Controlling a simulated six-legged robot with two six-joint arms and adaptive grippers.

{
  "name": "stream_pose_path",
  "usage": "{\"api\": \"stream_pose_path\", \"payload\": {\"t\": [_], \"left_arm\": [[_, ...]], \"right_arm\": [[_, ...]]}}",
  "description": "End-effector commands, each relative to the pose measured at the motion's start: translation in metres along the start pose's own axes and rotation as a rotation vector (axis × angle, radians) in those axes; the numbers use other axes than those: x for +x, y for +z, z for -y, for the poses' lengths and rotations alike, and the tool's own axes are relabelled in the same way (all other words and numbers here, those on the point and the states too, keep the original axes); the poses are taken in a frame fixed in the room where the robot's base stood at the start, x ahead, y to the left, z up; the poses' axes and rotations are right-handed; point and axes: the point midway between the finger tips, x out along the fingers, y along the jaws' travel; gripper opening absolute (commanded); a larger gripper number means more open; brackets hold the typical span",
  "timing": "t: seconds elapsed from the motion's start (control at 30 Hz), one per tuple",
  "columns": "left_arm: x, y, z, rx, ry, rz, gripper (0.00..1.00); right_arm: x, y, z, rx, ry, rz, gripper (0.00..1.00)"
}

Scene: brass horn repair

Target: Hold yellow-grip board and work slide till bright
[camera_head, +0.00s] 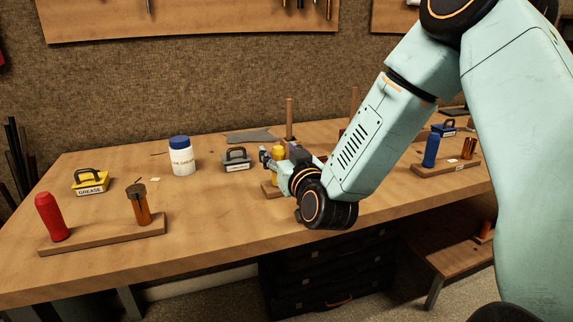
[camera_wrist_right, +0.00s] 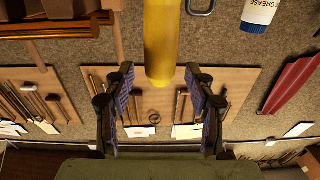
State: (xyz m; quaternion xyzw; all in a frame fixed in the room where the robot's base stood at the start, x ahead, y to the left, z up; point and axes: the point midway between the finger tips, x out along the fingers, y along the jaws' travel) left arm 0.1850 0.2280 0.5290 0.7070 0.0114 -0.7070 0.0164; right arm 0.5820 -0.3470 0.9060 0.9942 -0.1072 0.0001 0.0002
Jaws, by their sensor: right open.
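The yellow grip (camera_head: 278,152) stands upright on its wooden board (camera_head: 271,189) at the middle of the bench, partly hidden by my right gripper (camera_head: 272,163). In the right wrist view the yellow grip (camera_wrist_right: 161,45) comes down from the top edge between the two spread fingers of my right gripper (camera_wrist_right: 160,98). Gaps show on both sides of the grip, so the fingers are around it or in line with it, not closed on it. A brown-orange slide (camera_wrist_right: 55,30) shows at the upper left of that view. My left gripper is not in view.
A red-grip board (camera_head: 105,236) with a brass slide (camera_head: 138,205) stands at left, a blue-grip board (camera_head: 440,168) at right. The bench front is clear.

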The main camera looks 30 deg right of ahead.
Motion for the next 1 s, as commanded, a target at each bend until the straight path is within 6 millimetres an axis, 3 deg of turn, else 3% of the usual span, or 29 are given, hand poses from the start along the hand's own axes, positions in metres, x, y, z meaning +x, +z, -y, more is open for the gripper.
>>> {"api": "stream_pose_path", "payload": {"t": [0.2, 0.47, 1.0], "left_arm": [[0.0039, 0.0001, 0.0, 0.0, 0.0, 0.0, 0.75], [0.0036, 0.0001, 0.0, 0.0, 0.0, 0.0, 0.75], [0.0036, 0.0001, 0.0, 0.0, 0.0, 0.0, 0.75]], "right_arm": [[0.0134, 0.0002, 0.0002, -0.001, 0.0, 0.001, 0.55], [0.0142, -0.0003, 0.0002, 0.0, 0.0, 0.001, 0.55], [0.0139, -0.0003, 0.0001, 0.0, 0.0, 0.0, 0.09]]}}
